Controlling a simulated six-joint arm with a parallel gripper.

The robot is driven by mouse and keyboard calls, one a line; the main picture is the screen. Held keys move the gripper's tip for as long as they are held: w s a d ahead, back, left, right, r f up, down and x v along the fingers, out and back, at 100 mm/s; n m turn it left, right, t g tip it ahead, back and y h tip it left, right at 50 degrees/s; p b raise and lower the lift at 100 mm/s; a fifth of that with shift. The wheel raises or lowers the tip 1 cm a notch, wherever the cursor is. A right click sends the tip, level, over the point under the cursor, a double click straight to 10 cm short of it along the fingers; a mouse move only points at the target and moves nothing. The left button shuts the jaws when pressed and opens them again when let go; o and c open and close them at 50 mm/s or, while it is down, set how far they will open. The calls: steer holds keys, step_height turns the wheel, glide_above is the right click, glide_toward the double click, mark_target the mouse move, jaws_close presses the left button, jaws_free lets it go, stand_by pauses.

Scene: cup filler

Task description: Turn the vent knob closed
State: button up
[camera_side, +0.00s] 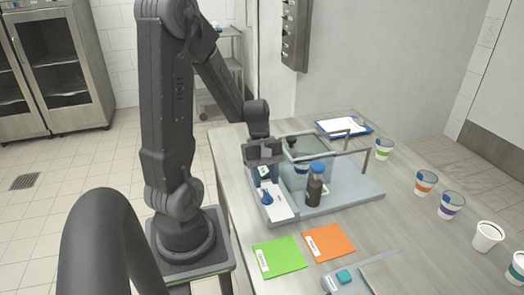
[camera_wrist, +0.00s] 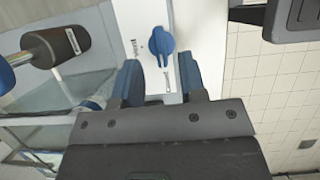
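The vent knob is a blue round knob (camera_wrist: 161,42) with a pointer, on a white panel (camera_wrist: 145,14) with small printed labels. In the wrist view its pointer aims down the picture, toward my gripper. In the side view the knob (camera_side: 267,198) sits on the white panel at the left front of the grey filler base. My gripper (camera_wrist: 159,63) is open, with its two blue-tipped fingers apart and nothing between them. The knob lies just beyond the fingertips in the wrist view. In the side view my gripper (camera_side: 268,179) is above the panel, close behind the knob.
A clear box with metal rails (camera_side: 325,149) is behind. Green (camera_side: 279,256) and orange (camera_side: 329,242) cards lie in front. Several cups line the right side.

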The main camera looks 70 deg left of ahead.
steer(key=v, duration=1)
steer(key=shift+r, duration=0.1)
